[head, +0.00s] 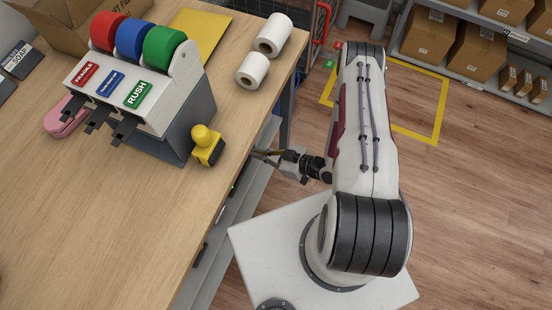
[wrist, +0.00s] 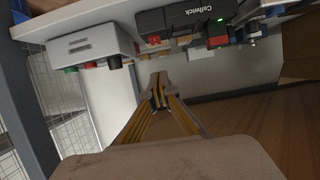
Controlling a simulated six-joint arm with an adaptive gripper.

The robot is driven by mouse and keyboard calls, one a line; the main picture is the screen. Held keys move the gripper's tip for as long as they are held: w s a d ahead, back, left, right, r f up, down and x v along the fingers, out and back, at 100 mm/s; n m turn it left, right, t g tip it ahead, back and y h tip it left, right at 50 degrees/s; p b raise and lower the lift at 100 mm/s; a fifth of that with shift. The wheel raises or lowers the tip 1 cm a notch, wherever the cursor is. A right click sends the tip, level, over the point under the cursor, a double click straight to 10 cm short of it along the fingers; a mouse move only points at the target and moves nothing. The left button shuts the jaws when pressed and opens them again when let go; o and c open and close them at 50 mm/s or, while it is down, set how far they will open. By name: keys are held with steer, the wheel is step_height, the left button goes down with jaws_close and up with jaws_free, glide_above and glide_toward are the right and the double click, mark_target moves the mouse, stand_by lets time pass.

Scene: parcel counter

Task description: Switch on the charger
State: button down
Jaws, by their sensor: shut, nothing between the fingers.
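The charger (wrist: 182,20) is a black box marked "Cellwick" at the top of the wrist view. A small red part (wrist: 153,40), which looks like a switch, is on its left underside. A small green light (wrist: 220,19) glows at its right end. My gripper (wrist: 158,88) is shut and empty, below the red part in the picture and apparently apart from it. In the head view my gripper (head: 258,153) is beside the counter's edge, near the yellow-handled stamp. There, only a small green glow (head: 234,190) shows at the counter's side; the charger is mostly hidden.
A grey box (wrist: 95,47) with coloured knobs is left of the charger; a red-and-black item (wrist: 217,38) is at its right. The counter (head: 120,220) bears a tape dispenser (head: 150,95), a yellow stamp (head: 207,146) and paper rolls (head: 252,70). Floor right of my arm is open.

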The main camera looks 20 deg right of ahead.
steer(key=s+d, duration=0.4)
steer(key=shift+s+d+r, duration=0.25)
steer(key=shift+d+r, duration=0.05)
steer(key=shift+r, duration=0.1)
stand_by(0.9)
